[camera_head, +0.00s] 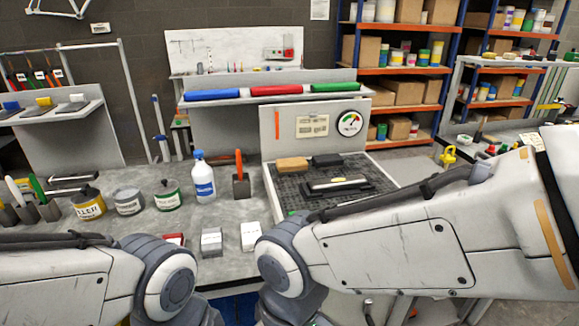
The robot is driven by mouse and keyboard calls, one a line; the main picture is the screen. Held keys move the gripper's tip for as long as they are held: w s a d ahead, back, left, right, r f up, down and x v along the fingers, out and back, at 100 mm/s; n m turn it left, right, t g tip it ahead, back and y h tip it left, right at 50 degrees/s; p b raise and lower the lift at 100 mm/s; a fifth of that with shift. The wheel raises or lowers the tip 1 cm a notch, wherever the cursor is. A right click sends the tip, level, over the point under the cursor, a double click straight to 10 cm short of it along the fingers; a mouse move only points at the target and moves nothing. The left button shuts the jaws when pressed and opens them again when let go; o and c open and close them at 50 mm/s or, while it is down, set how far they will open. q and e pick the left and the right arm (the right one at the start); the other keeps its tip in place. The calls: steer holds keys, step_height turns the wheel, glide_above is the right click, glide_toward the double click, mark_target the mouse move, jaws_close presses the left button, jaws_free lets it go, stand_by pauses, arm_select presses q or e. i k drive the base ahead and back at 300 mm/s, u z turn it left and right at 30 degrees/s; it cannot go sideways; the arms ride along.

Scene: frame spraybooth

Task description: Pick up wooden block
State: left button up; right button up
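A tan block (291,163), which looks like the wooden block, lies at the back left of a black gridded tray (289,189) on the bench. A dark block (326,160) lies just right of it. My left arm crosses the lower left and my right arm crosses the lower right, in front of the bench. Neither gripper shows in the head view, so I cannot see whether they hold anything. Nothing of mine touches the tan block.
A white bottle (202,177), an orange-handled tool (240,178) and several cans stand to the left. Grey (211,242) and white (250,236) blocks sit near the front edge. A gauge panel (315,127) rises behind the tray.

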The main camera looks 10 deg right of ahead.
mark_target(295, 165)
steer(key=z, duration=0.4)
steer(key=i, duration=1.15)
steer(key=u, duration=0.4)
